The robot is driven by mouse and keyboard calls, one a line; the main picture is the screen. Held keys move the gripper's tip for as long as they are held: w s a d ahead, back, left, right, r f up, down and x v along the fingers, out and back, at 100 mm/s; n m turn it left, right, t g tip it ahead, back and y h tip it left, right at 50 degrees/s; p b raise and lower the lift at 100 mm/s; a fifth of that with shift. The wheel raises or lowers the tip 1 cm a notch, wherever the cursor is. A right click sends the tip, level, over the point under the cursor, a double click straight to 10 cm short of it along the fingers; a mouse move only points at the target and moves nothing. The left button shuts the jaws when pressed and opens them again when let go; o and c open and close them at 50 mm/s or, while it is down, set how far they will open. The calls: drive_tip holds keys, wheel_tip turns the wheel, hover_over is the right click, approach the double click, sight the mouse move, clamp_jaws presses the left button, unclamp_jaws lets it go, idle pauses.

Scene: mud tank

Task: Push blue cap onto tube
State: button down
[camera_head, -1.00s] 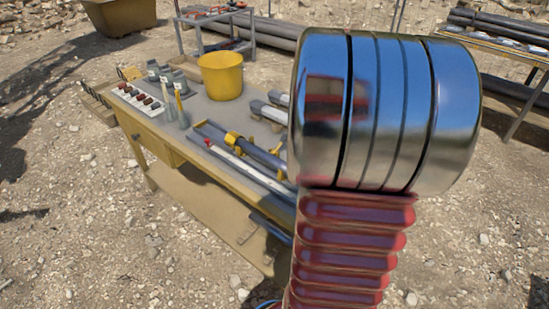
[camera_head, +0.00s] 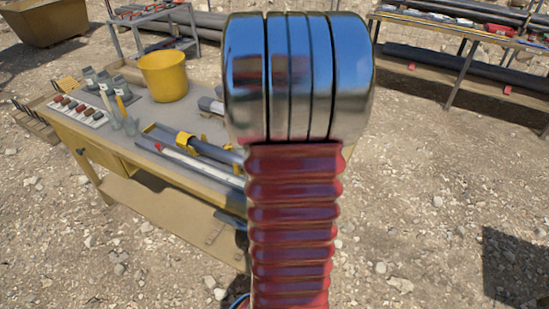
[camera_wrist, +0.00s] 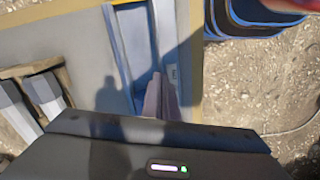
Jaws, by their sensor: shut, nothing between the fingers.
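My gripper (camera_wrist: 159,88) shows in the wrist view with its two fingers together and nothing between them. It is over the right-hand edge of the table, by a long grey-blue tray or channel (camera_wrist: 118,55); its height above it is hard to judge. In the head view a dark grey tube (camera_head: 217,153) lies on the table with a yellow piece (camera_head: 184,139) near its left end. A white tube (camera_head: 195,164) with a red end lies beside it. I cannot make out a blue cap. My arm hides the gripper and the table's right end in the head view.
The table (camera_head: 148,113) also bears a yellow bucket (camera_head: 163,77), a white rack (camera_head: 80,110) of small dark-topped pieces, and bottles. A second table with pipes (camera_head: 450,60) stands at the back right. Stony ground in front is clear.

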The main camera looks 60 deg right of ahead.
wheel_tip(320, 180, down, 4)
drive_tip(key=shift+f, duration=0.15)
drive_tip(key=w, duration=0.3)
drive_tip(key=shift+d+f, duration=0.15)
drive_tip(key=shift+d, duration=0.15)
drive_tip(key=shift+w+d, duration=0.1)
drive_tip(key=shift+w, duration=0.4)
drive_tip(key=shift+w+d, duration=0.2)
drive_tip(key=shift+w, duration=1)
drive_tip(key=s, duration=0.2)
drive_tip(key=s+a, duration=0.1)
drive_tip(key=s, duration=0.1)
drive_tip(key=shift+s, duration=0.3)
wheel_tip(320, 180, up, 10)
drive_tip(key=shift+s, duration=0.25)
